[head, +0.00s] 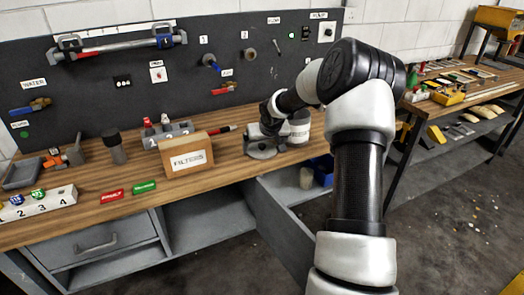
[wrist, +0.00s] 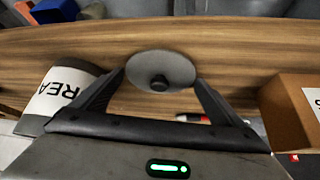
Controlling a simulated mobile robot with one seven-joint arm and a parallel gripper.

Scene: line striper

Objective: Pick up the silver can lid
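My gripper (wrist: 160,80) is open, with one finger at each side of the lid's near half. The fingers look close to the rim; I cannot tell whether they touch it. In the head view my gripper (head: 262,147) is low over the bench, between the filters box and a white can, and the lid is not clearly made out there.
The white can (head: 300,128) stands close beside my gripper; its lettering shows in the wrist view (wrist: 62,92). The cardboard filters box (head: 187,154) is on the other side. A red-and-black marker (wrist: 192,118) lies behind the gripper. The wooden bench (head: 90,208) has its front edge nearby.

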